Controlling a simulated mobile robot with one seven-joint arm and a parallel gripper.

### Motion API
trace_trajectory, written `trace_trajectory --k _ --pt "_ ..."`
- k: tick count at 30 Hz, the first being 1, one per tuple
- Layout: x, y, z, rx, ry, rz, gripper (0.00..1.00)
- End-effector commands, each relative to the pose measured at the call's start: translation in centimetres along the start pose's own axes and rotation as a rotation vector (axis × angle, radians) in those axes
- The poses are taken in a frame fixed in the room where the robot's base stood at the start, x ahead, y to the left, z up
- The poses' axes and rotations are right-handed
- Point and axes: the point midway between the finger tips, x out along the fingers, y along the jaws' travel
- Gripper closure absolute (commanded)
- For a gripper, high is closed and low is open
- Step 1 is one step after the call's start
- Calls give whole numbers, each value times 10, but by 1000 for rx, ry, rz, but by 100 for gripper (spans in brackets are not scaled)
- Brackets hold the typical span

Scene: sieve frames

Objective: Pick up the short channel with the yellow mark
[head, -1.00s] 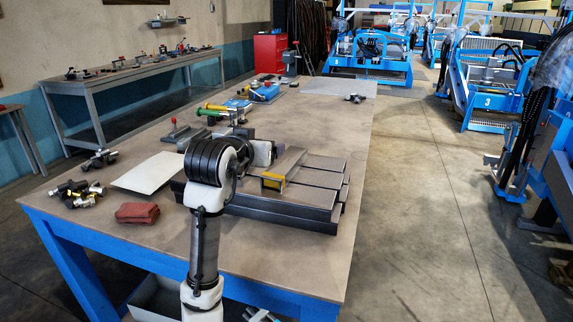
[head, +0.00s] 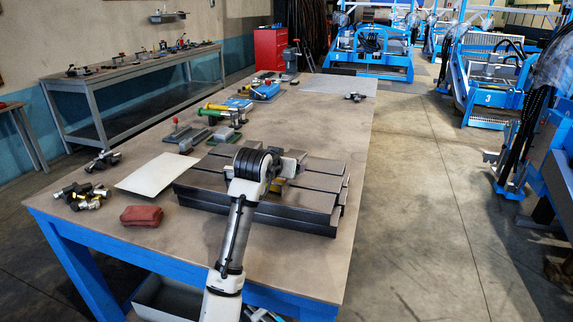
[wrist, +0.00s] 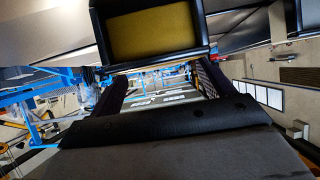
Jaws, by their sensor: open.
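The short channel with the yellow mark (head: 278,186) lies on top of a stack of long dark channels (head: 325,190). In the head view my arm hides most of it, and only a bit of yellow shows. In the wrist view its yellow end (wrist: 150,36), framed by dark walls, is close ahead at the top. My gripper (wrist: 158,72) is open, its two dark fingers pointing at the channel's end. Whether the fingers touch it I cannot tell. In the head view my gripper (head: 290,164) is largely hidden behind my dark wrist.
Left of the stack lie a white sheet (head: 157,174), a red cloth (head: 142,215) and several fittings (head: 82,196). Clamps and tools (head: 215,113) stand behind it. The right rear of the blue-framed bench (head: 330,115) is mostly clear.

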Motion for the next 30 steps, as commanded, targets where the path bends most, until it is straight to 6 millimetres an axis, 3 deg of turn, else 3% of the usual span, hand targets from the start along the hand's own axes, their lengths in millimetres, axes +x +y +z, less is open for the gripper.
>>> trace_trajectory --k 6,13,30 --pt "23 0 -1 -1 -2 0 19" --pt "24 0 0 -1 0 0 19" --pt "24 0 0 -1 0 0 94"
